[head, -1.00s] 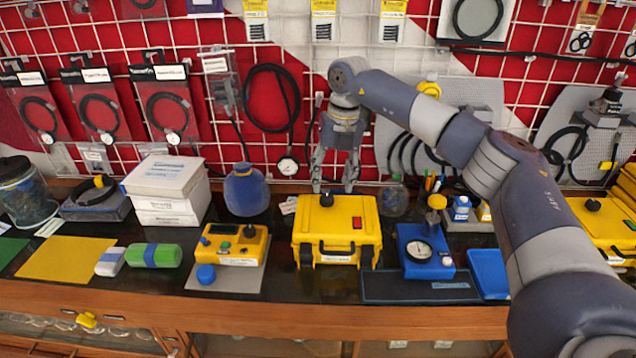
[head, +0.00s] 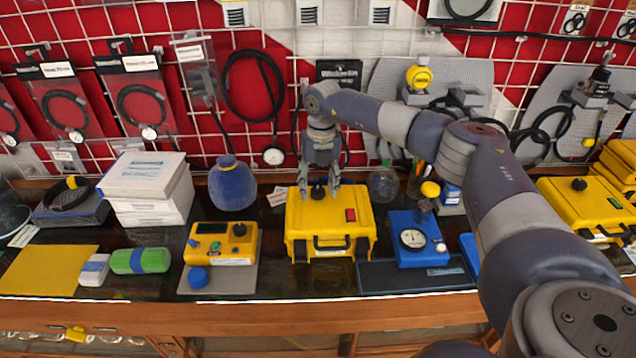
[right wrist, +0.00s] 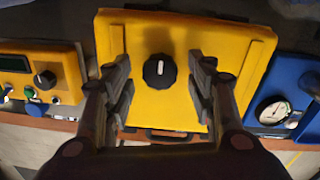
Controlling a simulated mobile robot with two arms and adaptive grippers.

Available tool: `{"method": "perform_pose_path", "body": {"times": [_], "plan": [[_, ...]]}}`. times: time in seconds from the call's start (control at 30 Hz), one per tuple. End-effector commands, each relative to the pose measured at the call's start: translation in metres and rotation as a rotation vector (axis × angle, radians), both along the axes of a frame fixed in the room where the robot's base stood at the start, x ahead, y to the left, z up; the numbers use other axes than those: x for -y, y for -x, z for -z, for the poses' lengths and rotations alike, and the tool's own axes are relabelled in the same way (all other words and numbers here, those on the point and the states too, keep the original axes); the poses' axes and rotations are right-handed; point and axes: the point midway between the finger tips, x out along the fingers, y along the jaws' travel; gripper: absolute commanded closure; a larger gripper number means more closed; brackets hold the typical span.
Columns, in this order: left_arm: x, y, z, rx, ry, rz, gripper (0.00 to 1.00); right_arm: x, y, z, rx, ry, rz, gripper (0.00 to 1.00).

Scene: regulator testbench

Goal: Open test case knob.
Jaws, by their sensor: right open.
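The yellow test case (head: 330,222) stands closed on the bench, with a handle at its front and a red switch on its lid. Its black knob (head: 318,192) sits on top; in the right wrist view the knob (right wrist: 160,71) has a white pointer mark. My right gripper (head: 319,194) points down over the lid, open, with its fingers on either side of the knob. In the right wrist view the right gripper (right wrist: 162,85) has clear gaps between both fingers and the knob. My left gripper is not in view.
A yellow device with knobs (head: 220,243) stands left of the case, and a blue gauge box (head: 416,238) stands right. A blue round bottle (head: 232,184) and stacked white boxes (head: 147,190) are behind to the left. A wire grid wall is behind.

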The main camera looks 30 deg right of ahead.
Motion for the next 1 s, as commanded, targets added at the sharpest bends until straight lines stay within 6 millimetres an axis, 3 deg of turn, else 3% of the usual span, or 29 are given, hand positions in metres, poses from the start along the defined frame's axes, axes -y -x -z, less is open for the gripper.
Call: {"method": "perform_pose_path", "body": {"times": [0.13,0.37,0.57,1.0], "plan": [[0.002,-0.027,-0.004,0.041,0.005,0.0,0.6,0.0,0.0,0.006,-0.001,0.001,-0.001,0.49],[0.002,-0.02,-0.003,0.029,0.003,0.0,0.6,-0.001,0.0,0.007,0.0,0.0,-0.001,0.49],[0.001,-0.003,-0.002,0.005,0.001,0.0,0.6,-0.001,0.0,0.007,0.0,0.0,-0.002,0.93],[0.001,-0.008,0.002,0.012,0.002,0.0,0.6,-0.001,0.0,0.007,0.0,0.0,-0.06,0.93]]}}
